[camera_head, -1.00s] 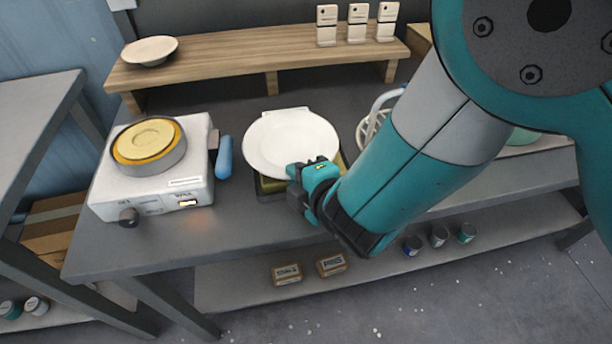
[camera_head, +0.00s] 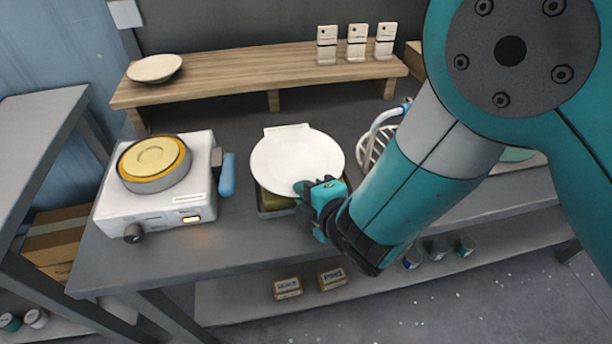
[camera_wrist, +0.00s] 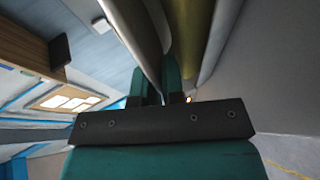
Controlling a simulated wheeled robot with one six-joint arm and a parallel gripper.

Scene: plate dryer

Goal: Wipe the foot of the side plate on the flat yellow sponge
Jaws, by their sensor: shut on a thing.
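My gripper (camera_head: 318,194) is shut on the near right rim of the white side plate (camera_head: 290,158). The plate is held over the flat yellow sponge (camera_head: 272,201), which lies in a dark tray (camera_head: 276,214) on the bench. Only the sponge's near left part shows; the plate hides the rest. In the wrist view the plate (camera_wrist: 138,38) is seen nearly edge-on between the fingers (camera_wrist: 158,88), with the sponge's yellow surface (camera_wrist: 190,35) close beside it. The plate's foot is hidden in the head view, and I cannot tell whether it touches the sponge.
A white rack (camera_head: 378,148) stands right, partly behind my arm. A wooden shelf (camera_head: 225,80) behind bears a dish (camera_head: 155,68) and several white blocks (camera_head: 357,43).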

